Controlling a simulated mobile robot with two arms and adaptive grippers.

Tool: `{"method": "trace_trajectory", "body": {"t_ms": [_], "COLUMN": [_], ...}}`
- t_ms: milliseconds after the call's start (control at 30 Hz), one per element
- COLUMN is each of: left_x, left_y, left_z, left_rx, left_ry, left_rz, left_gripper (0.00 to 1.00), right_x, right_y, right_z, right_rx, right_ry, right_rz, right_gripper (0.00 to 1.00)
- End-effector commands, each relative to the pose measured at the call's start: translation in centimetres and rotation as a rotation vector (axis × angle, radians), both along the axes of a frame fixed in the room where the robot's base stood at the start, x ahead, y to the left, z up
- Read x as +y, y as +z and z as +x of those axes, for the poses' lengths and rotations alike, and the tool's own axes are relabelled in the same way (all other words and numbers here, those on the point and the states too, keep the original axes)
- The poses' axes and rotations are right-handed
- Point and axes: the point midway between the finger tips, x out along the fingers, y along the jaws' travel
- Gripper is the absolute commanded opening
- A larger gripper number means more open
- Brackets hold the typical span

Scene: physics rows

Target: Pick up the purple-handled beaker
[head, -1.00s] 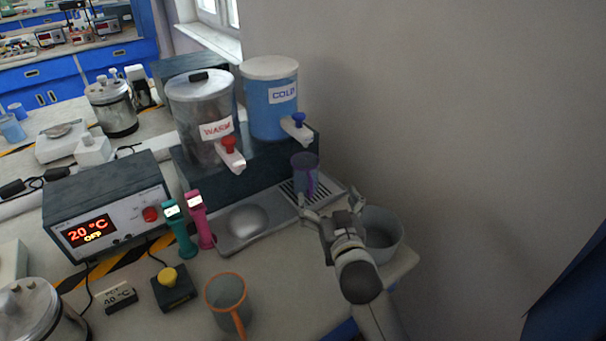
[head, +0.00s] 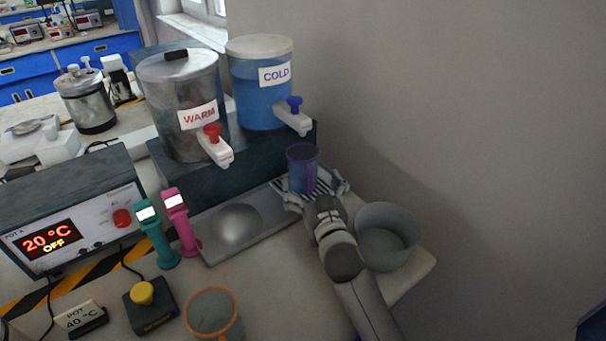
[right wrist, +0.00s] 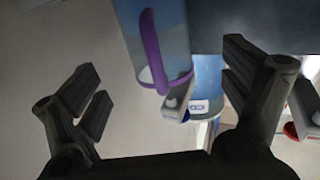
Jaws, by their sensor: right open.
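Whether the beaker is deep between the fingertips cannot be told. My left gripper is not in view.
The warm tank (head: 180,100) and cold tank (head: 262,105) stand behind the tray (head: 265,215), their taps jutting forward. A grey bowl (head: 387,235) sits close right of my arm. An orange-rimmed beaker (head: 213,312) stands in front. A wall bounds the right.

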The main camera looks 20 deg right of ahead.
Motion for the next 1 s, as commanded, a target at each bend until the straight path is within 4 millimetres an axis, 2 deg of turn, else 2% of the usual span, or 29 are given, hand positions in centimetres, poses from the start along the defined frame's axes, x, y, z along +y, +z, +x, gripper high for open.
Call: {"method": "trace_trajectory", "body": {"t_ms": [100,367,633,967,1000], "left_x": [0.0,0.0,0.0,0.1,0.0], "left_y": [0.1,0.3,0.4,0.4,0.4], "left_z": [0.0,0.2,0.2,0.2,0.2], "left_rx": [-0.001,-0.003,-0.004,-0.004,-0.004], "left_ry": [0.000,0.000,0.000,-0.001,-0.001], "left_rz": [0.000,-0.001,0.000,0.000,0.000], "left_gripper": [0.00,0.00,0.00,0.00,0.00], "right_x": [-0.1,-0.2,-0.4,-0.4,-0.4], "right_y": [0.1,-0.1,-0.4,-0.5,-0.5], "right_z": [1.7,3.5,7.0,7.7,7.7], "right_rx": [0.000,0.000,0.000,0.001,0.001], "right_ry": [0.000,0.000,0.000,0.000,0.000], "right_rz": [-0.001,-0.002,-0.002,0.000,0.000], "right_gripper": [0.95,0.95,0.95,0.95,0.92]}}
